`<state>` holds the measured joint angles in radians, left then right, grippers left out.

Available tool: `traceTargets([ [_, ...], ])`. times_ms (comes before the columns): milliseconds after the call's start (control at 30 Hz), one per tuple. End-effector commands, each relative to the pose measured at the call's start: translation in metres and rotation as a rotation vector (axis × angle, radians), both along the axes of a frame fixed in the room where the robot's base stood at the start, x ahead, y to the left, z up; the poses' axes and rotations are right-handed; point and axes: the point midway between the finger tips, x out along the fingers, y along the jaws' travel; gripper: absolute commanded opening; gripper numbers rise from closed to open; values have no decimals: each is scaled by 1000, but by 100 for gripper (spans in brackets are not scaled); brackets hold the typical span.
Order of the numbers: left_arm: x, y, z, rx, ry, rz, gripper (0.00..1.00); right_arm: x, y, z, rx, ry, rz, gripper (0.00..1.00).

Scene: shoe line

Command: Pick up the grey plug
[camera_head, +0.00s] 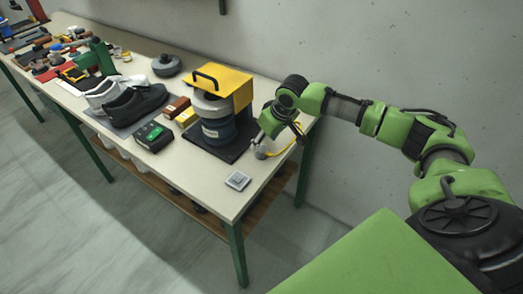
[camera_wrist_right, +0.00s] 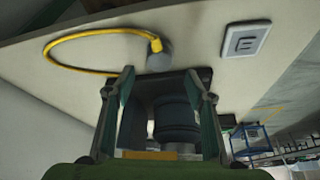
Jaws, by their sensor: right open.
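The grey plug (camera_head: 261,153), a small grey cylinder on a yellow cable (camera_head: 284,150), is at the right end of the table. In the right wrist view the grey plug (camera_wrist_right: 159,61) lies just beyond my fingertips, with its yellow cable (camera_wrist_right: 70,40) looping left. My right gripper (camera_head: 264,135) is above and close to the plug in the head view. In the right wrist view my right gripper (camera_wrist_right: 161,80) has its two fingers apart with no plug between them. My left gripper is not in view.
A light grey socket plate (camera_head: 238,180) lies near the table's front right corner. A canister machine with a yellow top (camera_head: 222,80) stands on a dark base left of the plug. Shoes (camera_head: 134,104), a black-green device (camera_head: 153,136) and tools are farther left. A wall is behind.

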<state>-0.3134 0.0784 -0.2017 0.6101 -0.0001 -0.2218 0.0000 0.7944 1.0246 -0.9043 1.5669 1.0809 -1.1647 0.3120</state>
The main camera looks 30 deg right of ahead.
Motion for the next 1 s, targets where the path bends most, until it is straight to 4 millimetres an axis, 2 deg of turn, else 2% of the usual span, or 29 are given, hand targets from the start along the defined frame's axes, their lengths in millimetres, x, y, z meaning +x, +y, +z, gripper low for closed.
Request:
traceTargets([
  [133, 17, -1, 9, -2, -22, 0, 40, 2, 0, -12, -1, 3, 0, 50],
  [267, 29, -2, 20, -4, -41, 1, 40, 6, 0, -32, 0, 3, -1, 50],
  [400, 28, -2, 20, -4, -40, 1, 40, 13, 1, -47, 0, 1, 0, 50],
  [667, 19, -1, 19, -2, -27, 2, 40, 14, 1, -52, -1, -1, 1, 50],
  [700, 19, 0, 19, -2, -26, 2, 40, 14, 1, -52, -1, -1, 1, 47],
  [800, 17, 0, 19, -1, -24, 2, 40, 14, 1, -51, -1, -1, 0, 21],
  [867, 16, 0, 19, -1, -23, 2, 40, 14, 1, -51, -1, -1, 0, 7],
  [1000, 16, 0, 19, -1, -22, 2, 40, 14, 1, -51, -1, -1, 0, 7],
])
